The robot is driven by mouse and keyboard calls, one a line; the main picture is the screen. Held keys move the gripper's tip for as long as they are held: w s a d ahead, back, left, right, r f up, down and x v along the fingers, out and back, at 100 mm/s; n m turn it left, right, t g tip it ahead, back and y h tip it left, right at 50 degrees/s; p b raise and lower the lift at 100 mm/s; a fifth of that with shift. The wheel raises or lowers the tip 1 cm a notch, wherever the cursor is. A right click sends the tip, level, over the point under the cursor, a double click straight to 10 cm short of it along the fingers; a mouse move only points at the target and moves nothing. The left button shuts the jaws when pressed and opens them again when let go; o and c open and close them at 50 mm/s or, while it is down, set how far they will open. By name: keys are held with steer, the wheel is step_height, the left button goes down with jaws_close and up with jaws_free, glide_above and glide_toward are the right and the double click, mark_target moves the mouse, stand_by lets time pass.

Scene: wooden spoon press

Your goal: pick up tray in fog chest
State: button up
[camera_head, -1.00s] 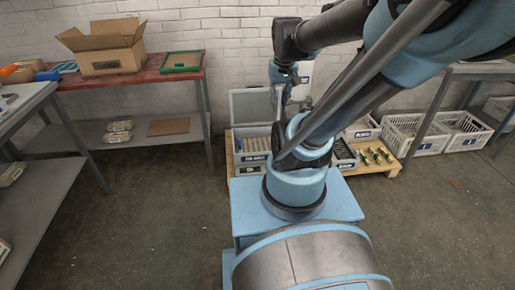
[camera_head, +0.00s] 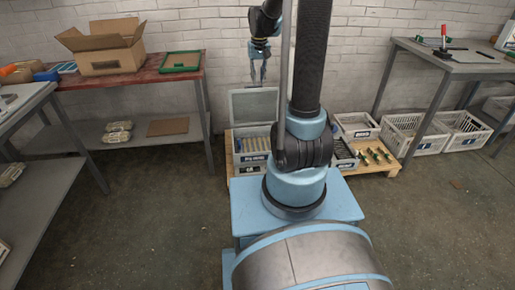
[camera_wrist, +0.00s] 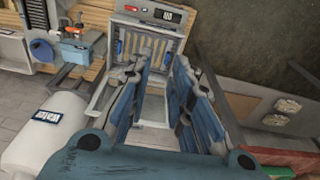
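The fog chest is a grey box with its lid (camera_head: 254,105) raised at the back, standing on a low wooden pallet. Inside it, a tray (camera_head: 254,145) shows as a row of upright tan wooden pieces; its rim is hard to make out. My gripper (camera_head: 258,80) hangs fingers down above the raised lid, apart from the chest. In the wrist view my gripper (camera_wrist: 163,65) is open and empty, with the chest (camera_wrist: 120,75) and the tan row (camera_wrist: 150,46) beyond and between the fingertips. The fingers hide part of the chest's sides.
My arm hides the pallet's middle. A grey bin (camera_head: 357,125) and small parts (camera_head: 378,156) lie on the pallet (camera_head: 391,167) at right. White crates (camera_head: 410,132) stand farther right. A red-topped table (camera_head: 140,80) with a cardboard box (camera_head: 104,47) is left. Floor in front is clear.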

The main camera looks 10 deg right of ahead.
steer(key=w+a+f, duration=0.3)
steer(key=w+f, duration=0.4)
steer(key=w, duration=0.4)
steer(key=g, duration=0.1)
glide_above(239, 142)
steer(key=f, duration=4.2)
steer(key=shift+s+f, duration=0.25)
steer(key=shift+f, duration=0.15)
steer(key=shift+w+d+f, duration=0.1)
steer(key=shift+f, duration=1.25)
steer(key=shift+w+d+f, duration=0.1)
steer(key=shift+f, duration=1.25)
steer(key=shift+c, duration=0.6)
jaws_close()
